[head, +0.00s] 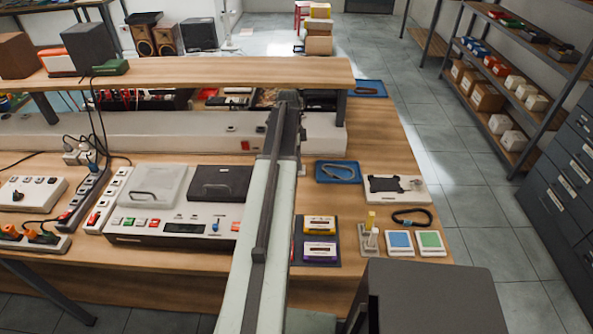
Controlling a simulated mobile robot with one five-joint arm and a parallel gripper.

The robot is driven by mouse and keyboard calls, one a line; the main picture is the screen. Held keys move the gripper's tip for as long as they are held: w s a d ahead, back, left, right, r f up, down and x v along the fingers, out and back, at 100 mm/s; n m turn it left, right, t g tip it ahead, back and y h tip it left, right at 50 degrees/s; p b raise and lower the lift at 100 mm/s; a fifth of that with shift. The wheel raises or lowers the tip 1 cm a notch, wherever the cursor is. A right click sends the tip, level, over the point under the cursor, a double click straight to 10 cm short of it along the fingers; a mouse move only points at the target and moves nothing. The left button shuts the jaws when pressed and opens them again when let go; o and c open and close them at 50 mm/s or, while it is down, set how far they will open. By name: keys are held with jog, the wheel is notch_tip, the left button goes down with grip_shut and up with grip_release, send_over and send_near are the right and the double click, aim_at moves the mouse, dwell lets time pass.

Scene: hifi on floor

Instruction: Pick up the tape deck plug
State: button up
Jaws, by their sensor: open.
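The tape deck (185,236) stands on the wooden bench left of my arm, with a grey lid, a black lid and a row of buttons along its front. Several plugs and cords are at the left. A blue plug (92,166) sits on the upper end of a grey power strip (85,195), and orange plugs (42,237) sit in a strip at the lower left. I cannot tell which plug belongs to the tape deck. My arm reaches up the middle of the picture to a dark joint over the bench. My gripper's fingers do not show.
A raised wooden shelf (220,73) crosses the back of the bench. A blue tray (338,172), two cassettes (320,225) and small coloured pads (430,242) lie right of my arm. A white socket box (33,192) is at the far left. Open floor lies right of the bench.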

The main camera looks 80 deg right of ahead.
jog(key=shift+f, duration=0.75)
jog(key=shift+r, duration=0.2)
grip_shut()
jog(key=shift+r+p, duration=0.5)
jog(key=shift+p, duration=0.05)
notch_tip(320, 180, up, 3)
jog(key=p, duration=0.3)
jog(key=s+a, duration=0.3)
jog(key=a, duration=0.4)
jog(key=s+a+r, duration=0.1)
jog(key=s+a, duration=0.2)
jog(key=a, duration=0.5)
jog(key=shift+p, duration=0.45)
jog(key=shift+w, duration=0.1)
